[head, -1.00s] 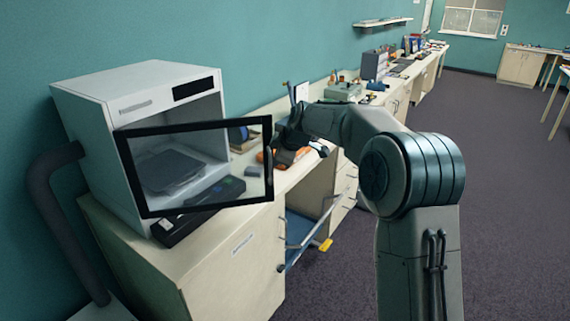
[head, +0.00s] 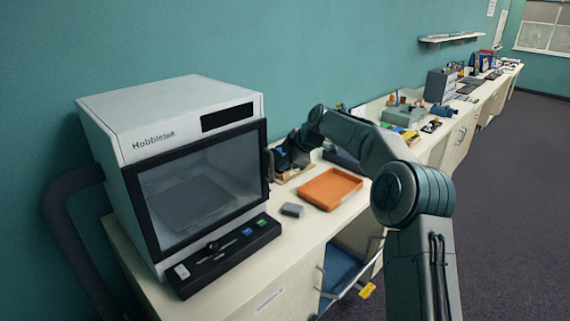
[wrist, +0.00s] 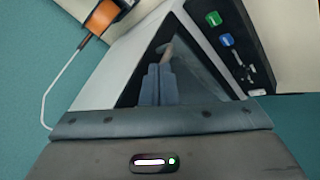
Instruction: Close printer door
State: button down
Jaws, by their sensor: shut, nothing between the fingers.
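The white printer (head: 165,103) stands on the counter at the left in the head view. Its black-framed glass door (head: 198,185) lies against the front and looks shut, with no gap that I can see. My gripper (head: 273,163) is beside the door's right edge. Its fingertips are hard to make out in the head view, and I cannot tell there whether they touch the door. In the wrist view, my gripper (wrist: 158,86) is shut and empty, its two fingers together in front of the dark door glass (wrist: 205,70).
A black control strip (head: 232,256) with small items juts out below the door. An orange tray (head: 330,188) and a small grey block (head: 292,210) are on the counter (head: 300,240) to the right. An orange spool (wrist: 103,17) shows in the wrist view.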

jog(key=shift+w+a, duration=0.1)
dwell(0.3)
jog(key=d+r+p, duration=0.4)
jog(key=d+r, duration=0.2)
jog(key=r, duration=0.1)
jog(key=s+d+r+m+h, duration=0.2)
jog(key=s+r+m+h, duration=0.15)
jog(key=s, duration=0.75)
jog(key=s+d+f+m+h+b, duration=0.1)
jog(key=s+d+f+m, duration=0.2)
jog(key=s, duration=0.8)
jog(key=s+d+f+m+h+b, duration=0.1)
jog(key=s+d+f+m, duration=0.2)
jog(key=s, duration=0.9)
jog(key=s+d+f+m+h, duration=0.1)
jog(key=s+d+f+m, duration=0.2)
jog(key=s+d+m, duration=0.5)
jog(key=s+m, duration=0.3)
jog(key=s, duration=0.1)
jog(key=shift+d+f+b, duration=0.15)
jog(key=shift+f+b, duration=0.15)
jog(key=shift+b, duration=0.1)
